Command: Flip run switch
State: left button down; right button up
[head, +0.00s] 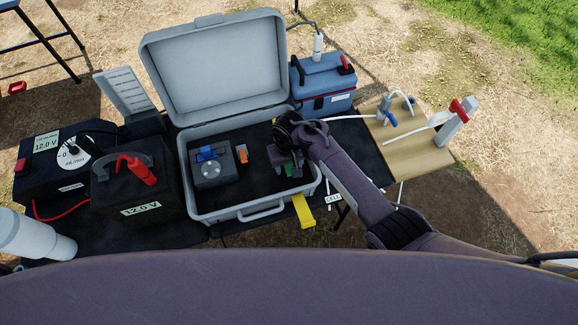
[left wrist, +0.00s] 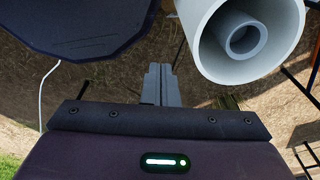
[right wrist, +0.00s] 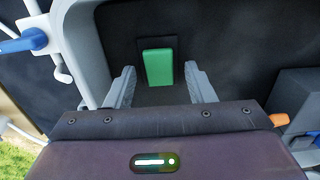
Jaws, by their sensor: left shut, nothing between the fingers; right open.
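A green rocker-like block (right wrist: 159,68), which looks like the run switch, sits on a dark plate inside the open grey case (head: 262,212). My right gripper (right wrist: 160,85) is open above it, with one finger on each side of the green block in the right wrist view. No contact with it can be made out. In the head view my right gripper (head: 290,163) reaches into the right part of the case and mostly hides the block. My left gripper (left wrist: 160,85) is shut and empty, near a white pipe (left wrist: 245,35); it is outside the head view.
In the case stand a grey box (head: 214,171) with a blue top and an orange piece (head: 243,154). Black 12.0 V boxes (head: 125,190) stand left. A blue cooler (head: 322,85) and a wooden board (head: 428,140) with tubing stand right. A yellow piece (head: 303,211) is at the front.

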jog(key=shift+c, duration=1.3)
jog(key=c, duration=0.7)
jog(key=shift+s+d+r+t+p, duration=0.25)
jog(key=shift+t+p, duration=0.35)
jog(key=shift+p, duration=0.25)
jog(key=shift+c, duration=0.2)
jog(key=shift+s+f+t+y, duration=0.15)
jog(key=shift+t+y, duration=0.15)
jog(key=shift+t, duration=0.2)
jog(key=shift+f+t+p, duration=0.1)
jog(key=shift+t+p, duration=0.2)
jog(key=shift+t, duration=0.1)
jog(key=shift+s+t+y, duration=0.15)
jog(key=shift+t+y, duration=0.25)
jog(key=shift+t, duration=0.3)
pick_arm(q)
jog(key=shift+s+a+r, duration=0.15)
jog(key=shift+s+r, duration=0.3)
jog(key=shift+r, duration=0.05)
jog(key=shift+s+a+r, duration=0.15)
jog(key=shift+s+r, duration=0.25)
jog(key=shift+r, duration=0.1)
